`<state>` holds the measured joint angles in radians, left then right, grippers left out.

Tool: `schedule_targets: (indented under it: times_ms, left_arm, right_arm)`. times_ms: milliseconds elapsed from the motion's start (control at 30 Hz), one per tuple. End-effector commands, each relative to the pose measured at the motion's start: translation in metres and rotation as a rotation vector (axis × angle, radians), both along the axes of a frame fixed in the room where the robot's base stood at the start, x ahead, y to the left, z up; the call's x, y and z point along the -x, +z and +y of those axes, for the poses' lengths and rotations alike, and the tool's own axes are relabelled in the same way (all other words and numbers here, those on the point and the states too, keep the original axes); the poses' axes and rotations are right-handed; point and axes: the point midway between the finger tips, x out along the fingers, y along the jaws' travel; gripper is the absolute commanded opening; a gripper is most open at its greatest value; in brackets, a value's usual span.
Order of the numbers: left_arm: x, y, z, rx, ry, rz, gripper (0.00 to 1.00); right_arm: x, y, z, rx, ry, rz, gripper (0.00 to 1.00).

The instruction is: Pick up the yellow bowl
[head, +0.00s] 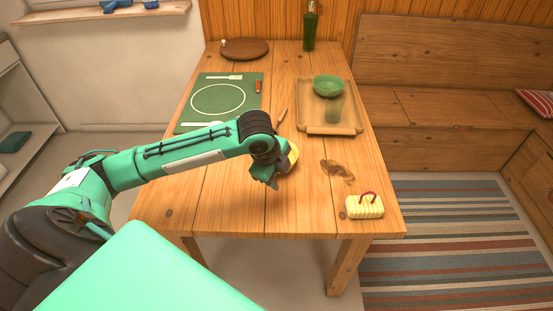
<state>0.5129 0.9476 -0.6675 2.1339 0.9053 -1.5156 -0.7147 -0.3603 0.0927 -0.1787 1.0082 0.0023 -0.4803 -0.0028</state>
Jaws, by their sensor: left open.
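The yellow bowl (293,156) is on the wooden table (230,205), right of the table's middle. Only its right edge shows clearly; my left gripper hides the rest. My left gripper (274,184) is open over the bowl's near left side. I cannot tell whether its fingers touch the bowl. My right gripper is not in the head view.
A tray (316,129) holds a green bowl (328,85) and a greenish cup (334,110). A green placemat (228,82) lies at the left, a round board (245,48) and bottle (310,27) behind. A striped yellow item (364,206) sits near the front right corner.

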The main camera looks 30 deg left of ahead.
Motion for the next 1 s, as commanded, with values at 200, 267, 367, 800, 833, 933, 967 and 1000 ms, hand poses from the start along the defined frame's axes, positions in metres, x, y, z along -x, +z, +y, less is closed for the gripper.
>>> schedule_targets:
  times_ms: [200,267,367,800,833,933,967,1000]
  left_arm:
    - [-0.022,0.044,0.058,-0.085,-0.05,0.009,0.43]
    - [-0.024,0.051,0.067,-0.094,-0.056,0.012,0.43]
    - [-0.026,0.059,0.076,-0.101,-0.061,0.015,0.43]
    - [-0.046,-0.007,0.078,-0.101,-0.065,0.021,0.43]
    - [-0.047,-0.01,0.078,-0.102,-0.065,0.021,0.43]
    - [-0.05,-0.018,0.078,-0.103,-0.064,0.018,0.43]
    - [-0.05,-0.02,0.078,-0.103,-0.064,0.018,0.43]
    - [-0.051,-0.021,0.079,-0.103,-0.064,0.018,0.43]
  right_arm:
    - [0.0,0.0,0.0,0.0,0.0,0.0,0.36]
    - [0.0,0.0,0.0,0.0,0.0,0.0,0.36]
    - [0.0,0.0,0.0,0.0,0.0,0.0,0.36]
    - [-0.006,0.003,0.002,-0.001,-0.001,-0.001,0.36]
    - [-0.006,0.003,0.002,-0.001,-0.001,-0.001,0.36]
    - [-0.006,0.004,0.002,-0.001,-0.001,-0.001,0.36]
    - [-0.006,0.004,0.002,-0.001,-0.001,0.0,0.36]
    - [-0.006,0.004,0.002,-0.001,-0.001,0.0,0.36]
